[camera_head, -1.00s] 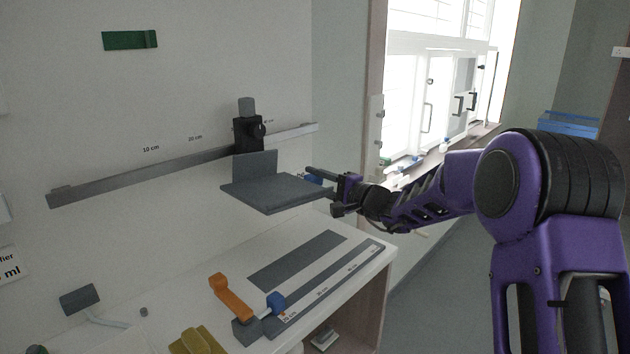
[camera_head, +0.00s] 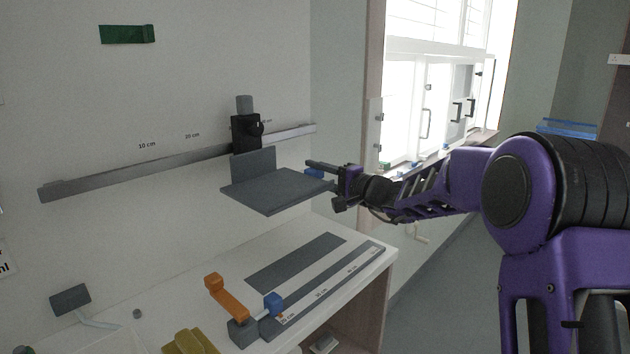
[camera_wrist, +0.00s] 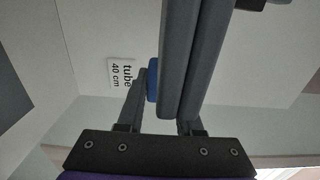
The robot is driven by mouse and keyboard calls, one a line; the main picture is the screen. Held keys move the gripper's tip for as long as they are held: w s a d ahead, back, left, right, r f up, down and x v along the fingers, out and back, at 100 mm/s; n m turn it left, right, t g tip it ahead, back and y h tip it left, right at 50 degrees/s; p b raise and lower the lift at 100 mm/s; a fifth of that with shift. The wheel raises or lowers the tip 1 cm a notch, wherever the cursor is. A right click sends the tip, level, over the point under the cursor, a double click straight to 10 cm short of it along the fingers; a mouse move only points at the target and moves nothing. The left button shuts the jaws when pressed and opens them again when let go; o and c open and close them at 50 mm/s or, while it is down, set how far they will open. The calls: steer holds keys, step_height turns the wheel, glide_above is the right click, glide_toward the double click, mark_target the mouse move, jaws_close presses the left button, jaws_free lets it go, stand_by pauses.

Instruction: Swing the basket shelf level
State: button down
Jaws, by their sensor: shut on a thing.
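The basket shelf (camera_head: 270,194) is a flat grey plate with a short upright back. It hangs from a black slider (camera_head: 246,134) on the grey wall rail (camera_head: 130,172). In the head view the plate looks close to level, though a slight tilt is hard to judge. My gripper (camera_head: 322,170) is at the plate's right edge and shut on it. A small blue piece (camera_head: 314,173) shows there, and also in the wrist view (camera_wrist: 152,80). In the wrist view grey bars of the shelf (camera_wrist: 190,60) run between my fingers; the exact contact is hidden.
Below, a white table (camera_head: 370,262) carries a dark strip, a scale rail (camera_head: 325,295) with a blue knob, an orange lever (camera_head: 228,298) and a yellow block (camera_head: 190,343). A green piece (camera_head: 125,34) is on the wall. Space between shelf and table is clear.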

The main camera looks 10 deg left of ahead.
steer(key=c, duration=0.6)
jaws_free()
steer(key=shift+o, duration=0.2)
steer(key=shift+d, duration=0.1)
steer(key=v, duration=1.7)
steer(key=shift+s+b, duration=0.2)
steer(key=shift+b, duration=0.1)
steer(key=shift+d, duration=0.1)
